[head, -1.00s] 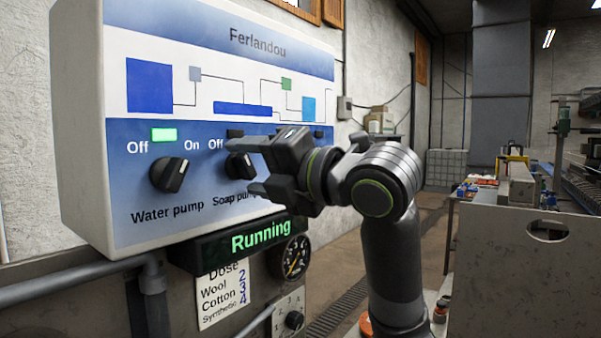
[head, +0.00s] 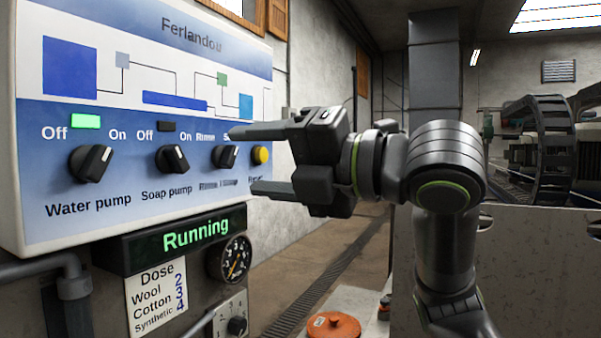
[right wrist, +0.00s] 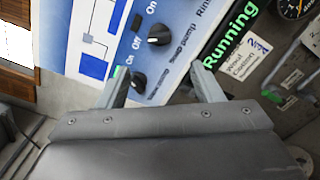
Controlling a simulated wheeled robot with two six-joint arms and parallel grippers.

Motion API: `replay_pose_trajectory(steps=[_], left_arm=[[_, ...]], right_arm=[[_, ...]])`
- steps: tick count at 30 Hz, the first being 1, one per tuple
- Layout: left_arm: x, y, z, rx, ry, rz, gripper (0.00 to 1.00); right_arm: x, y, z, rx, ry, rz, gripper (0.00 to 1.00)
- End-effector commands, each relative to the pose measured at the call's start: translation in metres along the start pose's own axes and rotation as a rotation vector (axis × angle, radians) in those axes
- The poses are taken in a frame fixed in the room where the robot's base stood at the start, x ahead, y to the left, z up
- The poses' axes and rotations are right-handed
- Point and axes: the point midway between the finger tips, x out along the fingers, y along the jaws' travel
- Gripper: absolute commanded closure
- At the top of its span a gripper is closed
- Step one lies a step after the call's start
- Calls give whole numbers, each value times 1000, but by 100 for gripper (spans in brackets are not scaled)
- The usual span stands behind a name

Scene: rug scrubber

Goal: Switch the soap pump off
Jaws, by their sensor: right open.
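The soap pump knob (head: 173,159) is a black dial on the blue panel, between Off and On. I see no contact with the soap pump knob. In the right wrist view the soap pump knob (right wrist: 159,33) lies beyond the open fingers (right wrist: 158,80). My left gripper is not in view.
The water pump knob (head: 90,163) is to the left, under a lit green lamp (head: 86,121). A yellow button (head: 260,155) is right of the Rinse knob. A display (head: 182,238) reading Running juts out below the panel, with a gauge (head: 229,259) under it.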

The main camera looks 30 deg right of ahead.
Motion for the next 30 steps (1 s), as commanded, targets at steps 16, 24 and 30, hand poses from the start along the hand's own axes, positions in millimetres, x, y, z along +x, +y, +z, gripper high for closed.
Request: replay_pose_trajectory(steps=[16, 24, 30], left_arm=[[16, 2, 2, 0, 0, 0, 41], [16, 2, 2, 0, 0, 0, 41], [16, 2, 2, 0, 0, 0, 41]], right_arm=[[-47, -1, 0, 1, 0, -2, 40], [-49, 0, 0, 1, 1, 0, 40], [-48, 0, 0, 1, 1, -1, 40]])
